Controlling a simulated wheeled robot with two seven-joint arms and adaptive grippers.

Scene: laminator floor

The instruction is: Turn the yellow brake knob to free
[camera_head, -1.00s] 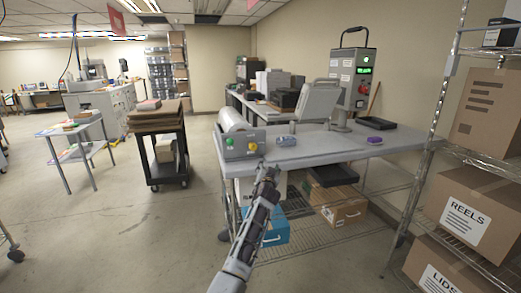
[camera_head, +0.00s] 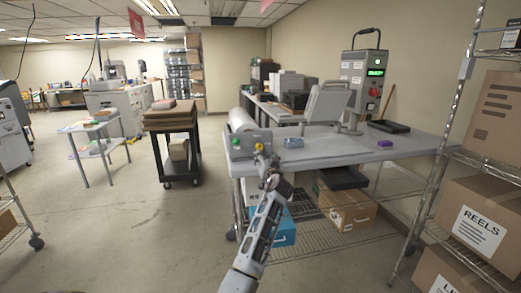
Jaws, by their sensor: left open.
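The yellow brake knob (camera_head: 259,147) is on the front of a grey control box (camera_head: 246,151) at the left end of the grey table. A green knob (camera_head: 236,141) sits to its left on the same box. My left gripper (camera_head: 264,158) is just below and right of the yellow knob, its fingers open and pointing up toward it. The gripper is small in the picture, and I cannot tell whether it touches the knob. The knob's setting is too small to read. My right gripper is not in view.
A clear film roll (camera_head: 241,119) lies behind the box. A blue-grey object (camera_head: 293,142) and a purple block (camera_head: 385,144) lie on the table (camera_head: 345,153). A wire rack with cartons (camera_head: 475,230) stands at right, a black cart (camera_head: 181,165) at left. The floor between is clear.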

